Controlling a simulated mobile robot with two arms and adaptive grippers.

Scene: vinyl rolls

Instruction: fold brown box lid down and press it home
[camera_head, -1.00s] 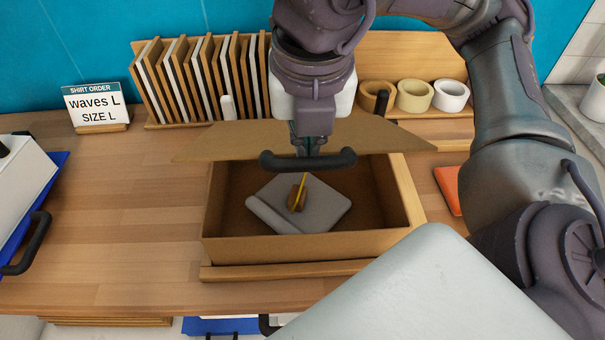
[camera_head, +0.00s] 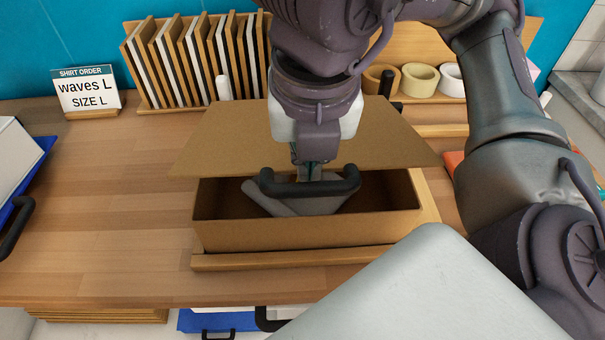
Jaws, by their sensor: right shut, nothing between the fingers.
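The brown box (camera_head: 305,235) sits on the wooden table with its front side toward me. Its brown lid (camera_head: 225,140) is tilted over the rear of the opening, and the front part of the box is open. A folded grey shirt (camera_head: 270,202) lies inside, partly hidden by the gripper. My right gripper (camera_head: 309,178) is shut and empty. It points down in front of the lid, over the opening, and covers the lid's middle; I cannot tell whether it touches the lid. My left gripper is not in view.
A wooden rack of upright boards (camera_head: 190,62) and a "waves L" order sign (camera_head: 87,92) stand behind. Tape rolls (camera_head: 419,78) are at the back right. A strip (camera_head: 290,258) runs along the box's front.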

